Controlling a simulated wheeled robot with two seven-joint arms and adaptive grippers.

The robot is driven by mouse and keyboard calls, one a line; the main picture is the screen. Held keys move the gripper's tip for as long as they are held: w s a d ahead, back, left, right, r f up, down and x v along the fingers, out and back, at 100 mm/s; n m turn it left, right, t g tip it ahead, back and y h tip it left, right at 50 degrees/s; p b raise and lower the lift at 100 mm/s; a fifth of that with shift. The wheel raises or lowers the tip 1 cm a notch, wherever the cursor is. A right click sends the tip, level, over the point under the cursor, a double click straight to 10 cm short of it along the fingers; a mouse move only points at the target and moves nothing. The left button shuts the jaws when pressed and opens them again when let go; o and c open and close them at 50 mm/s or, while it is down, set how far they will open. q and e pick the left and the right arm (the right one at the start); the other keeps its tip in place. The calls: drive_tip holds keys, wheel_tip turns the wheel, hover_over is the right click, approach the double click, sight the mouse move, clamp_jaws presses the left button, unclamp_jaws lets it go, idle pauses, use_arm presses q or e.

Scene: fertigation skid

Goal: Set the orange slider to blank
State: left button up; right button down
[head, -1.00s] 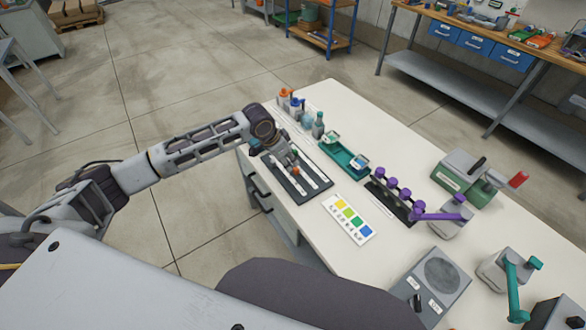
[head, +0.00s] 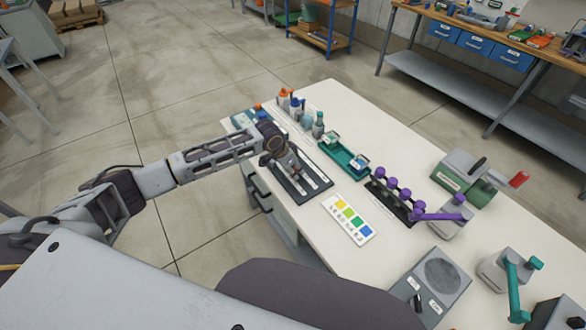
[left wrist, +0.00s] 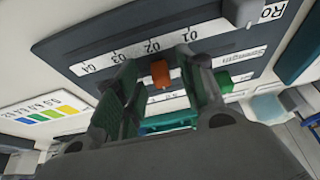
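The dark slider panel (head: 317,189) with white scale strips lies on the near left of the table; it fills much of the left wrist view (left wrist: 75,45). A grey slider (left wrist: 243,12) and a green slider (left wrist: 222,80) are on other strips. My left gripper (head: 290,170) is low over the panel. In the left wrist view its fingers (left wrist: 163,85) stand on either side of the orange slider, with gaps visible. No blank mark is readable. My right gripper is not in view.
A colour card (head: 348,220) lies right of the panel. Several bottles (head: 318,125) and a green tray (head: 343,156) stand behind it. A rack of purple levers (head: 392,192) and a grey box (head: 433,285) are farther right. Bare table lies between these.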

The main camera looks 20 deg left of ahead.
use_arm(q)
clamp_jaws()
drive_tip(key=shift+a, duration=0.1)
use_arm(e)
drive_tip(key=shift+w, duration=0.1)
use_arm(q)
drive_tip(key=shift+w+a, duration=0.45)
drive_tip(key=shift+a, duration=0.05)
drive_tip(key=w+a, duration=0.1)
drive_tip(key=a, duration=0.1)
drive_tip(key=w+a, duration=0.2)
drive_tip(key=shift+w+a+p, duration=0.15)
drive_tip(key=shift+w+p, duration=0.05)
drive_tip(key=shift+p, duration=0.2)
drive_tip(key=shift+w+a+r, duration=0.1)
drive_tip(key=shift+w+a, duration=0.35)
drive_tip(key=shift+a, duration=0.15)
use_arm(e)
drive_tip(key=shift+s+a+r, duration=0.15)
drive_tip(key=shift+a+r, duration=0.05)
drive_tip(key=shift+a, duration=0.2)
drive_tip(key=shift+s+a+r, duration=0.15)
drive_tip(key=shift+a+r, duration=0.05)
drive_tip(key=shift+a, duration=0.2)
